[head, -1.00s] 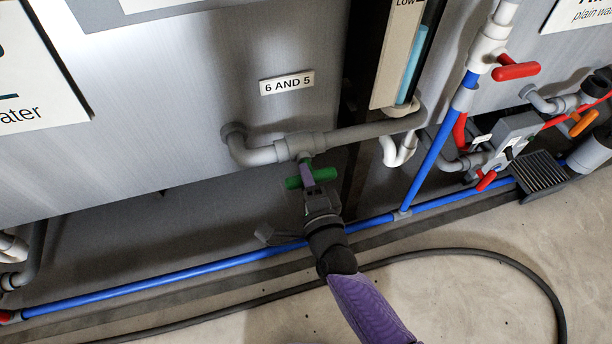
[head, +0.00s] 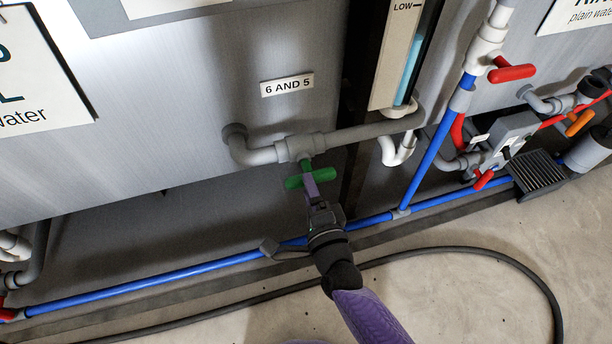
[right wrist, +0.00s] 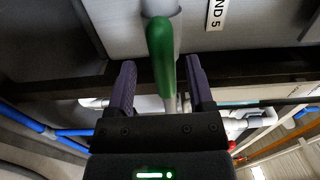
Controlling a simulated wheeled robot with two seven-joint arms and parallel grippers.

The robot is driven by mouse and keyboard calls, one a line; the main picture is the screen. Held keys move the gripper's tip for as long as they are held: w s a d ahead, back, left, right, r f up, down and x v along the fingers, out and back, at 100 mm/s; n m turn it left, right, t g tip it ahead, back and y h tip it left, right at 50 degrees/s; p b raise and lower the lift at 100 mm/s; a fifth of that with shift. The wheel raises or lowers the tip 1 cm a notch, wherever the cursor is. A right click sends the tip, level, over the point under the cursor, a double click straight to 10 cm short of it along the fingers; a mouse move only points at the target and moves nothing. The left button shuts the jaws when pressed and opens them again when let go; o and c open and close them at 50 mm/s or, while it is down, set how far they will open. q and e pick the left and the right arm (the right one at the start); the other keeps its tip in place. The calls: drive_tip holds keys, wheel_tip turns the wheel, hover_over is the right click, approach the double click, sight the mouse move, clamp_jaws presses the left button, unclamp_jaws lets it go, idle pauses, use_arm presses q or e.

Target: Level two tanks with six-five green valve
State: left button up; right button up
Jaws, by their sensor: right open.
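The green valve handle (head: 325,175) sits under the grey pipe (head: 360,132) below the "6 AND 5" label (head: 287,84). It lies roughly along the pipe. My right gripper (head: 312,190) is just below and in front of the handle, with its purple fingers apart. In the right wrist view the green handle (right wrist: 160,55) appears between the two open fingers of my right gripper (right wrist: 162,82), with a gap on each side. A finger covers part of the handle's middle in the head view. My left gripper is not in view.
A blue pipe (head: 160,280) runs low along the tank, behind my right wrist. A level gauge (head: 408,60) marked LOW stands to the right. Red-handled valves (head: 512,73) and a grey pump box (head: 510,135) are farther right. A dark hose (head: 480,250) lies on the floor.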

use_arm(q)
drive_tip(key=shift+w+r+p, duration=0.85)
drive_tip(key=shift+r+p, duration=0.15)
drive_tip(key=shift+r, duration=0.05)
use_arm(e)
drive_tip(key=v, duration=0.7)
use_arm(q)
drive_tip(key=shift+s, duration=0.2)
use_arm(e)
drive_tip(key=shift+s+r, duration=0.1)
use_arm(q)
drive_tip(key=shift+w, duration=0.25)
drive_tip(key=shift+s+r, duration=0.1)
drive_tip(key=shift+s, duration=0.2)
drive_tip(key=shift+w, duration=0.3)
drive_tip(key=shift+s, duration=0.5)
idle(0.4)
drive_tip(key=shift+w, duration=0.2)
